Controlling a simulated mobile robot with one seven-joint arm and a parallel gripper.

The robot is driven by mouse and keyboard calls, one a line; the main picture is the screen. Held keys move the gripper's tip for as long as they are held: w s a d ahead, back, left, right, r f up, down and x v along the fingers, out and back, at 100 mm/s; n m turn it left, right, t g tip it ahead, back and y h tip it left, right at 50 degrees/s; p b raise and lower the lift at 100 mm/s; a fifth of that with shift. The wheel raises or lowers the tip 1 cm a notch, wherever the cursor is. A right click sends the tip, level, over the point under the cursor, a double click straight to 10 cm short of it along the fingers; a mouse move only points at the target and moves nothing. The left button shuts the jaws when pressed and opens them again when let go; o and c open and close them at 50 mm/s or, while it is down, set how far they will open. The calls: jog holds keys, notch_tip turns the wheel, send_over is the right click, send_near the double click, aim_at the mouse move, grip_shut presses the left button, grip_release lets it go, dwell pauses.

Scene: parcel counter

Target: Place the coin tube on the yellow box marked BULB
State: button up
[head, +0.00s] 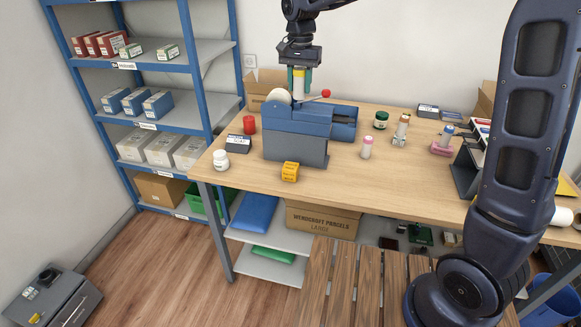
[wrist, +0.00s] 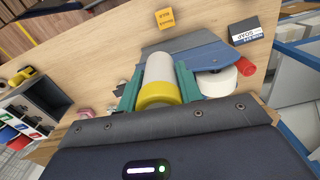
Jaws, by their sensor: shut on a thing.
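My gripper (head: 299,84) is shut on the coin tube (head: 298,86), a pale cylinder with a yellow end, and holds it upright in the air above the blue and grey tape dispenser. In the wrist view the tube (wrist: 159,72) is between the green fingers of my gripper (wrist: 158,85), its yellow end nearest the camera. The small yellow box (head: 290,172) stands on the table in front of the dispenser, lower in the picture than my gripper. It also shows in the wrist view (wrist: 164,18), beyond the tube, apart from it. Its print is too small to read surely.
The tape dispenser (head: 295,148) stands just behind the yellow box. A white jar (head: 221,160), a dark labelled box (head: 237,144) and a red cylinder (head: 249,125) are to the left. A pink-capped bottle (head: 367,147) is to the right. The table (head: 335,178) right of the yellow box is bare.

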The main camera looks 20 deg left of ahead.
jog(key=s+a+n, duration=0.1)
jog(key=s+a, duration=0.1)
jog(key=a, duration=0.1)
send_over(291, 166)
notch_tip(291, 166, down, 25)
jog(key=shift+f, duration=0.1)
dwell(0.5)
jog(key=shift+f, duration=0.1)
jog(key=o, duration=1.1)
notch_tip(291, 166, up, 12)
jog(key=shift+r, duration=0.2)
